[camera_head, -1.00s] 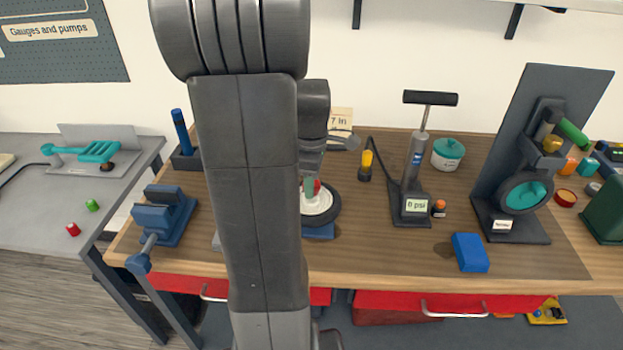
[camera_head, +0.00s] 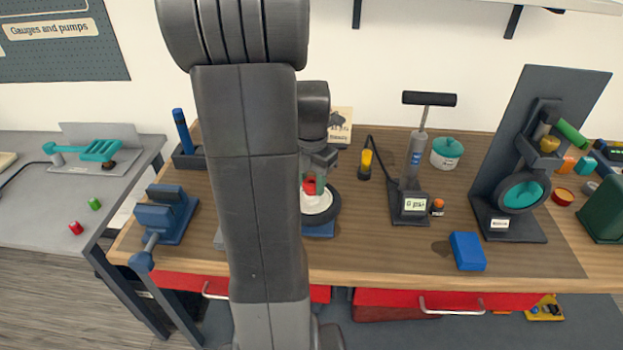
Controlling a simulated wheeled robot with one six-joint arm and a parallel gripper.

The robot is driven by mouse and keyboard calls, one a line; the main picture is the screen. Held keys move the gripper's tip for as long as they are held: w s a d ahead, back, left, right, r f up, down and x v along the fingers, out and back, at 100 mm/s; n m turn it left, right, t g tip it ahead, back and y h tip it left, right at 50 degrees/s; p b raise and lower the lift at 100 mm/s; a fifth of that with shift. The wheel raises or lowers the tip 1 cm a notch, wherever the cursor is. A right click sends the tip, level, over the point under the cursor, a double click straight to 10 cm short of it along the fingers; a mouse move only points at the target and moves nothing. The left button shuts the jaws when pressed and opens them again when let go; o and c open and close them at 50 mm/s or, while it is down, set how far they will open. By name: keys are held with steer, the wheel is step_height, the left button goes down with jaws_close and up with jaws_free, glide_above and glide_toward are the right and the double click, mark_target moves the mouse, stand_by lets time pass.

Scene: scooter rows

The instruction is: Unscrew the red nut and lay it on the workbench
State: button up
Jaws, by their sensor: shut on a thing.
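The red nut (camera_head: 310,187) shows at the middle of a pale wheel hub (camera_head: 317,203) with a dark tyre (camera_head: 333,211). The wheel lies on a blue base (camera_head: 319,230) on the wooden workbench (camera_head: 370,255). My gripper (camera_head: 314,184) points down over the hub and is shut on the red nut, with a greenish finger on its side. My own arm hides the left part of the wheel. I cannot tell whether the nut is still seated on the hub or slightly raised.
A blue vise (camera_head: 165,215) stands at the left of the bench. A pump (camera_head: 412,170), a teal-lidded pot (camera_head: 446,153), a blue block (camera_head: 468,251) and a dark wheel stand (camera_head: 510,190) are to the right. Bare wood lies in front of the pump.

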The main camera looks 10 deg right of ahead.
mark_target(311, 184)
steer(key=shift+n, duration=0.7)
steer(key=o, duration=1)
steer(key=shift+o, duration=0.2)
step_height(311, 184, up, 14)
steer(key=shift+f, duration=0.1)
